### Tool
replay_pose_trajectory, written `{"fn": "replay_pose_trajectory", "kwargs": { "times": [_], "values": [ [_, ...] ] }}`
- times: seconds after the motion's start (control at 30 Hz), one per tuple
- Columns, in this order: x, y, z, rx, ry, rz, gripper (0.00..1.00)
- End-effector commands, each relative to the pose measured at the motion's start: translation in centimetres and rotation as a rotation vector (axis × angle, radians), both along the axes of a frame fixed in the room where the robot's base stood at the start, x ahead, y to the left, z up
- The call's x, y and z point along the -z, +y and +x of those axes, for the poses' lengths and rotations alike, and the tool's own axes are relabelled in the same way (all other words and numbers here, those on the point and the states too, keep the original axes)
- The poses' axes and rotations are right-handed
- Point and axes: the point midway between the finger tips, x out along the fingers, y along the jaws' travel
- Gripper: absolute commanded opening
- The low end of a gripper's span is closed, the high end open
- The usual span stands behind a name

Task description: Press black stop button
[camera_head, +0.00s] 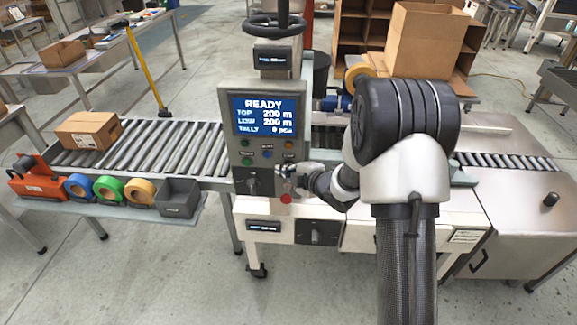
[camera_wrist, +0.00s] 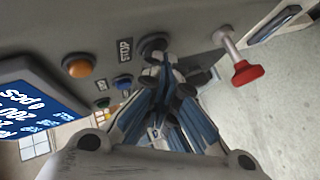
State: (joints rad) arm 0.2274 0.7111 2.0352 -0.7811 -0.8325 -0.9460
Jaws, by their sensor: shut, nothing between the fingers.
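The control panel (camera_head: 264,135) shows a lit screen (camera_head: 265,115) reading READY. In the wrist view, the black stop button (camera_wrist: 152,43) stands out from the panel beside the printed word STOP. My gripper (camera_wrist: 162,70) is shut and empty, its fingertips right in front of the button and overlapping its lower edge. I cannot tell whether they touch it. In the head view, my gripper (camera_head: 286,172) reaches the lower right of the panel and hides the stop button there.
A red knob on a rod (camera_wrist: 247,73) sticks out close to my fingertips; it also shows in the head view (camera_head: 286,198). An orange button (camera_wrist: 78,66) and a blue button (camera_wrist: 122,82) are nearby. A black rotary switch (camera_head: 252,184) sits lower left on the panel.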

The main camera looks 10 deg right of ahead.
Motion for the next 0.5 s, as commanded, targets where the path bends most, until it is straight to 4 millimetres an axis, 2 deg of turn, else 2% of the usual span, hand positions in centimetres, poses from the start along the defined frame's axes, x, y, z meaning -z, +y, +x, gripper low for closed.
{"fn": "replay_pose_trajectory", "kwargs": {
  "times": [0.27,0.5],
  "values": [
    [0.0,0.0,-0.1,0.001,-0.001,0.000,0.00],
    [0.1,0.3,-1.0,0.002,-0.001,0.001,0.00]
  ]
}}
